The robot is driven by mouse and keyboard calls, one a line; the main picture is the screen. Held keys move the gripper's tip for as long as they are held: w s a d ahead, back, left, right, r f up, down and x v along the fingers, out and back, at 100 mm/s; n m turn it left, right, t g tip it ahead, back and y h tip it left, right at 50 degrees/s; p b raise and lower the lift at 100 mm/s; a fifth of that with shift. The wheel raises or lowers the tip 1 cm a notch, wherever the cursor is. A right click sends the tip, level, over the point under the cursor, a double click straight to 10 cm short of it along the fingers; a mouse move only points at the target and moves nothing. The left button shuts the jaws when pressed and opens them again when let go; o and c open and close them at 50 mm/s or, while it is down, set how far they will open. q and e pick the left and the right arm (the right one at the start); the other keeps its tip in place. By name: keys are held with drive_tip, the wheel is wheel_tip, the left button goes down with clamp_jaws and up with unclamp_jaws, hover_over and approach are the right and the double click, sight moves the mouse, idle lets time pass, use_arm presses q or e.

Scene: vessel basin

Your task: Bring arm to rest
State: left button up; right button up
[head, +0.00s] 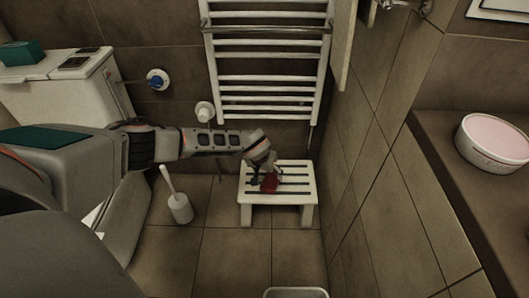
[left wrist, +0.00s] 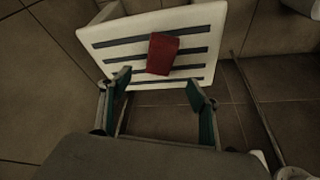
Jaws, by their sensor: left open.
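My left arm comes in from the left in the head view and reaches over a white stool with dark strips (head: 306,188). My left gripper (head: 266,180) is at the stool's top. In the left wrist view the left gripper (left wrist: 160,98) is open, its two green-padded fingers apart with nothing between them. A small dark red block (head: 270,183) lies on the stool; in the left wrist view the red block (left wrist: 162,54) lies on the slats beyond the fingertips. I cannot tell if the gripper touches the stool. My right gripper is not in view.
A white towel rack (head: 268,54) hangs on the wall behind the stool. A toilet brush in its holder (head: 180,208) stands on the floor left of the stool. A tiled wall rises close on the right, with a ledge holding a pink-topped round container (head: 495,140).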

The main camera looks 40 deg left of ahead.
use_arm(q)
drive_tip(key=shift+s+r, duration=0.25)
drive_tip(key=shift+s, duration=0.1)
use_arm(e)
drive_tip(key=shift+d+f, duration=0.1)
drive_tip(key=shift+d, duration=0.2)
